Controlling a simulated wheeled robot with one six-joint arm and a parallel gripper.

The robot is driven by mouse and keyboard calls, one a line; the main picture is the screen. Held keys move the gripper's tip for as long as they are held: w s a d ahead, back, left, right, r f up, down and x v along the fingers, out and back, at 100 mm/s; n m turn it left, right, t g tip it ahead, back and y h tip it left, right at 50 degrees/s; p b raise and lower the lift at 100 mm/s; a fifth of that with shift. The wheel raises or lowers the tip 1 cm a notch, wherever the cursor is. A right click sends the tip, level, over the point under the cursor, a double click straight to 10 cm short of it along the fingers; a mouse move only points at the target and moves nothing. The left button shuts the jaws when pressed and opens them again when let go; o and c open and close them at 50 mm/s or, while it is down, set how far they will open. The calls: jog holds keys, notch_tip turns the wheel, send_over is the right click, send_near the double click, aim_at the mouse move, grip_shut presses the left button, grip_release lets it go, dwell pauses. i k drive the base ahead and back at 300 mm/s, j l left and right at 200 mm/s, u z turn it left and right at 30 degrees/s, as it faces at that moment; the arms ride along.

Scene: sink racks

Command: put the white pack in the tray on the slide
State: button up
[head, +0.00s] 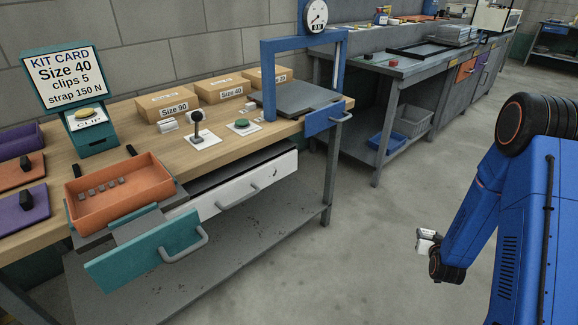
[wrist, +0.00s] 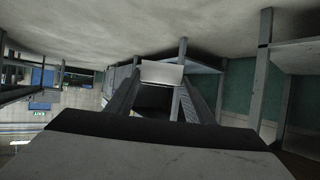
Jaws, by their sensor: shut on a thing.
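The white pack (head: 426,234) is at the end of my arm on the right of the head view, held out over the floor. My gripper (head: 429,243) is shut on it; the fingers are small and partly hidden here. In the wrist view the pack (wrist: 162,73) sits between the fingertips of my gripper (wrist: 160,86). The orange tray (head: 152,188) rests on the pulled-out slide (head: 140,229) at the left bench, with several small grey clips in it. The slide has a teal front (head: 125,262) with a handle. My gripper is well to the right of the tray.
A kit card sign (head: 62,75) reads Size 40, clips 5, strap 150 N. A white drawer (head: 245,185) is slightly open beside the slide. A blue press frame (head: 268,80) and cardboard boxes (head: 220,89) stand on the bench. Open floor (head: 350,250) lies between bench and arm.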

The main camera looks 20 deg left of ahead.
aim_at(132, 190)
jog(key=k+j+z, duration=0.1)
jog(key=k+j, duration=0.5)
jog(key=k+j+z, duration=0.15)
jog(key=k+j, duration=0.35)
jog(key=k, duration=0.2)
